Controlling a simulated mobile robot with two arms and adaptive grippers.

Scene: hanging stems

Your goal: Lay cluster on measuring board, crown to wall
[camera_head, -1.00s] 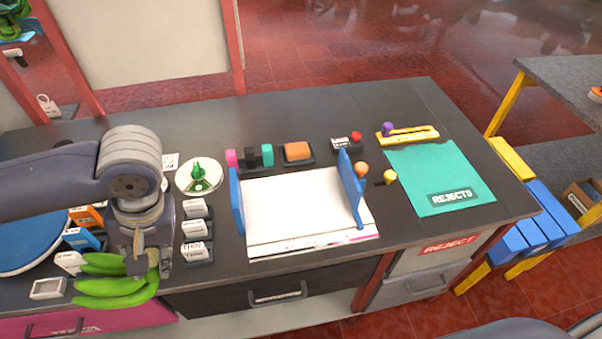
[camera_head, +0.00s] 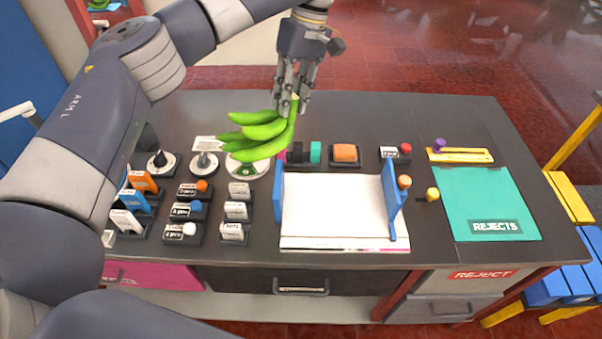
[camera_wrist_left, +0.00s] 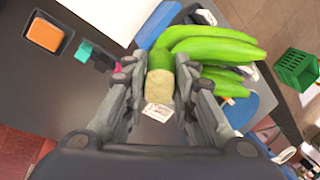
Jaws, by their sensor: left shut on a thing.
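My left gripper (camera_head: 290,90) is shut on the crown of a green banana cluster (camera_head: 258,132) and holds it in the air over the back of the bench. In the head view the fingers of the cluster point left. In the left wrist view the cut crown (camera_wrist_left: 160,84) sits between the fingertips, and the green fingers (camera_wrist_left: 212,48) extend up and right. The measuring board (camera_head: 345,207) is white, lies right of and nearer than the cluster, and has a blue wall (camera_head: 279,192) on its left and another blue wall (camera_head: 392,200) on its right. My right gripper is not in view.
Several small labelled blocks (camera_head: 235,211) and knobs stand left of the board. An orange pad (camera_head: 345,153) is behind it. A teal rejects mat (camera_head: 487,200) lies to the right, with a yellow piece (camera_head: 460,155) behind it. The board's surface is bare.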

